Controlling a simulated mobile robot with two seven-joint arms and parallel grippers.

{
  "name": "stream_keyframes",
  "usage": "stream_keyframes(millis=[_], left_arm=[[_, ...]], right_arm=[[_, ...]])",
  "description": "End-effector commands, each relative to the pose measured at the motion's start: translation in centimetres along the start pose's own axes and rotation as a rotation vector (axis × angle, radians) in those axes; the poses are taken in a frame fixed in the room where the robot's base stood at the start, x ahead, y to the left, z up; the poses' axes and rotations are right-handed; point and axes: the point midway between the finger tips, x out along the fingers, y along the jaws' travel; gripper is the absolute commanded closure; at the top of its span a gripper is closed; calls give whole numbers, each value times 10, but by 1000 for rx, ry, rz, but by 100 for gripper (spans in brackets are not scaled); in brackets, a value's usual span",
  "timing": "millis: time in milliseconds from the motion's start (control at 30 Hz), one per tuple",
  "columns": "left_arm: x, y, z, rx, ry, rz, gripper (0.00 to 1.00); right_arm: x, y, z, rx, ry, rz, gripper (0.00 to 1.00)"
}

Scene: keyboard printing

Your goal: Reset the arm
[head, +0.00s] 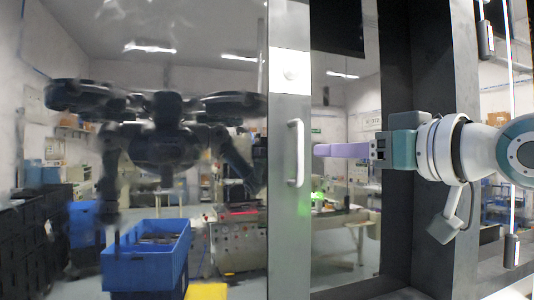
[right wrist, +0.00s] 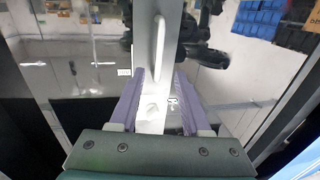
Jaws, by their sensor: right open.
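My right gripper (head: 320,150) comes in from the right in the head view, with its lilac fingers pointing left toward a grey door frame. In the right wrist view its two fingers (right wrist: 160,95) are spread apart with nothing gripped between them. A pale vertical door handle (head: 296,153) is just beyond the fingertips in the head view. The handle also shows in the right wrist view (right wrist: 157,50), ahead of the gap between the fingers. The fingers look apart from the handle. My left gripper is not in view.
A large glass pane (head: 225,130) fills the left, showing a blurred dark robot-like shape, perhaps a reflection. A blue crate (head: 146,268) and a workbench (head: 340,219) also show. A dark upright post (head: 397,190) stands close behind my right gripper.

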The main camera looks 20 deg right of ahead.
Motion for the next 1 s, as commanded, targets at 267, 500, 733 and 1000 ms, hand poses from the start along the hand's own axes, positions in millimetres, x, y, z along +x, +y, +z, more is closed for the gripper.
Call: stream_keyframes(millis=[267,500,733,1000], left_arm=[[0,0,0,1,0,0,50],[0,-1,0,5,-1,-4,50],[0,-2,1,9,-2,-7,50],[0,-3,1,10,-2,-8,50]], right_arm=[[0,-1,4,0,-10,-1,53],[-29,-36,111,-13,-300,1,53],[-132,-85,245,-21,-776,25,53],[-261,-121,308,8,-1205,69,53]])
